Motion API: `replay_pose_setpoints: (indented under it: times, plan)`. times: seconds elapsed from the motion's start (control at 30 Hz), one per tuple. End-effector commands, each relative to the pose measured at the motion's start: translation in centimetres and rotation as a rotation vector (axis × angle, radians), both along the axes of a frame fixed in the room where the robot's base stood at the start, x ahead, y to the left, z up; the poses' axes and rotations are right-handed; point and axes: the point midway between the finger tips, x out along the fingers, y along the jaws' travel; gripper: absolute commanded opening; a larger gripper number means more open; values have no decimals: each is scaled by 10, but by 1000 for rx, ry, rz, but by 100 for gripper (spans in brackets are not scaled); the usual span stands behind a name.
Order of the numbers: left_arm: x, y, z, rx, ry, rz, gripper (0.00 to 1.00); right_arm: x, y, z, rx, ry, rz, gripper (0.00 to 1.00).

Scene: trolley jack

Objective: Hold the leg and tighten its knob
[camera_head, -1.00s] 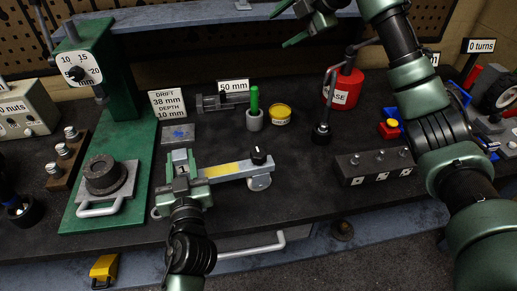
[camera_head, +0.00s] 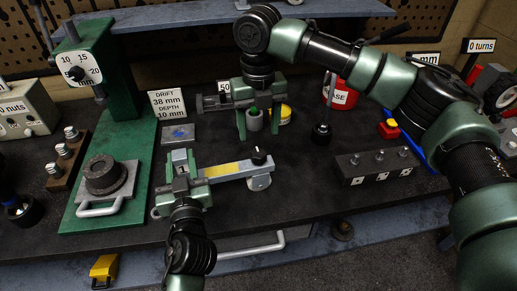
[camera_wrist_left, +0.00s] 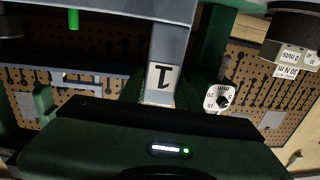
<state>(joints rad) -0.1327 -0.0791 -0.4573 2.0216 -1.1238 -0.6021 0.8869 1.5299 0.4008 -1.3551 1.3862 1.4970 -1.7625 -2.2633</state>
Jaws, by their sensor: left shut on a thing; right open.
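The leg (camera_head: 228,170) is a grey bar with a yellow strip, lying above the dark bench, with a black knob (camera_head: 258,156) upright at its right end. My left gripper (camera_head: 181,170) is shut on the leg's left end, at the block marked 1. That marked grey end also shows in the left wrist view (camera_wrist_left: 168,55). My right gripper (camera_head: 259,130) is open, pointing down behind the knob and apart from it. Its fingers appear on either side of a small grey cup (camera_head: 254,121) with a green piece; contact cannot be told.
A green press (camera_head: 135,160) stands on the left, beside a drift sign (camera_head: 168,103). A yellow-topped tin (camera_head: 286,114) is close right of my right gripper. A red can (camera_head: 345,92), an upright tool (camera_head: 321,130) and a black block (camera_head: 375,167) stand further right.

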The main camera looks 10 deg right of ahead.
Motion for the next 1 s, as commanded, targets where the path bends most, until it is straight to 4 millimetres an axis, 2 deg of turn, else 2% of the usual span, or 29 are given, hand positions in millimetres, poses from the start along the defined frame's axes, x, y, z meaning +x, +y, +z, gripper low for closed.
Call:
replay_pose_setpoints:
  times: [0.03, 0.2, 0.4, 0.57, 0.8, 0.87, 1.0]
  plan:
    - [0, 0, 0, 0, 0, 1, 0, -1, -1, -12, -1, 3, -1, 60]
    - [0, 0, 0, 0, 0, 1, 0, 0, -1, -45, -1, 1, -2, 60]
    - [0, 0, 0, 0, 0, 0, 0, 0, 0, -70, 0, 0, -3, 60]
    - [0, 0, 0, 0, 0, 0, 0, 0, 0, -78, 1, -1, -3, 60]
    - [0, 0, 0, 0, 0, 0, 0, 0, 0, -79, 1, -2, -3, 60]
    - [0, 0, 0, 0, 0, 0, 0, 0, 0, -78, 1, -2, -3, 46]
    - [0, 0, 0, 0, 0, 0, 0, 0, 0, -78, 1, -2, -3, 7]
